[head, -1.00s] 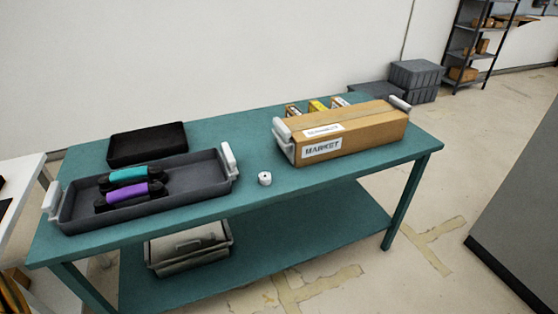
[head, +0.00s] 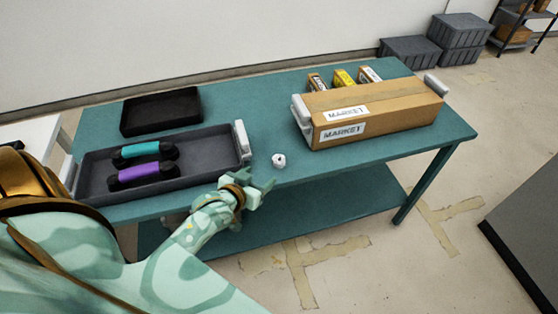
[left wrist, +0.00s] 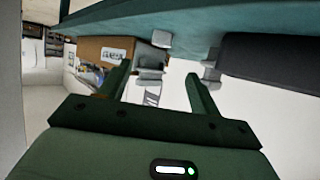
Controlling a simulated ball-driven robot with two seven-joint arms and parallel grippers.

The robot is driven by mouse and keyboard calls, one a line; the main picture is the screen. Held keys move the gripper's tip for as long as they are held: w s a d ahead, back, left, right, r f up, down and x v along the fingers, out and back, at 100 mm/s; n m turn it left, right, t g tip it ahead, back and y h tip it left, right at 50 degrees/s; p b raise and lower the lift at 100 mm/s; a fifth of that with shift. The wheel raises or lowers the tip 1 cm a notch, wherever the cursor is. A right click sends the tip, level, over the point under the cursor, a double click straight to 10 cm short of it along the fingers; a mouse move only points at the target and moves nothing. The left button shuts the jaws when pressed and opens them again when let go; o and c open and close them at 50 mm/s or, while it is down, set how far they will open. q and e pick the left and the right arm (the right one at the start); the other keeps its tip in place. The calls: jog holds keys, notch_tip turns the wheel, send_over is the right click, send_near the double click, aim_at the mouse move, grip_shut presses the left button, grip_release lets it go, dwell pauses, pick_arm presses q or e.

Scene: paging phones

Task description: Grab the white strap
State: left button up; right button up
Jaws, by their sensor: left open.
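The white strap appears as a small white roll (head: 279,160) on the teal table (head: 215,116), between the grey tray and the cardboard box. My left gripper (head: 264,189) is open and empty at the table's front edge, a little in front and to the left of the roll, apart from it. In the left wrist view the open fingers (left wrist: 158,82) point toward the table, and pale grey shapes show beyond them. I cannot tell there which shape is the roll. My right gripper is not in view.
The grey tray (head: 210,166) with white handles holds a teal-gripped and a purple-gripped item. A black tray (head: 160,111) lies behind it. The cardboard box (head: 385,108) with white handles stands to the right, small cartons (head: 343,78) behind it. The table between is clear.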

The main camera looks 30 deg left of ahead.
pick_arm(q)
jog(key=b, duration=0.2)
send_near(277, 162)
jog(key=x, duration=0.4)
jog(key=shift+w+d+f, duration=0.1)
jog(key=shift+d+f, duration=0.05)
jog(key=shift+f, duration=0.1)
jog(key=shift+w, duration=0.25)
jog(key=b+x, duration=0.1)
jog(key=x, duration=0.1)
jog(key=b+x, duration=0.1)
jog(key=x, duration=0.1)
jog(key=shift+w+a+f+b, duration=0.25)
jog(key=shift+w+b, duration=0.05)
jog(key=shift+b, duration=0.05)
jog(key=shift+w, duration=0.3)
jog(key=shift+r, duration=0.1)
jog(key=shift+c, duration=0.9)
jog(key=c, duration=0.9)
